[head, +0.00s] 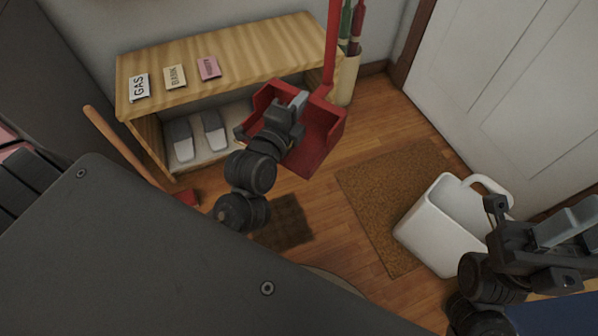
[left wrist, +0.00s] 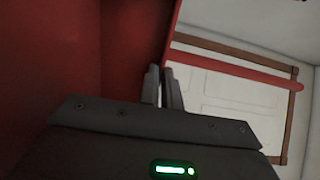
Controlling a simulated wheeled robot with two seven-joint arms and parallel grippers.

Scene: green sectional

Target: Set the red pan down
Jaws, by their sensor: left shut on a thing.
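The red pan (head: 317,140) is a long-handled dustpan; its handle (head: 331,50) rises past the top of the head view. In the left wrist view, the pan's red wall (left wrist: 60,60) fills the left, and the two fingertips are close together; the exact grip point is hard to see.
A wooden shelf bench (head: 240,62) with labelled cards and grey slippers (head: 214,130) stands behind. A white bin (head: 440,225) stands by a brown doormat (head: 375,200). A wooden-handled red tool (head: 125,150) leans at left. Bare floor (head: 335,245) shows left of the mat.

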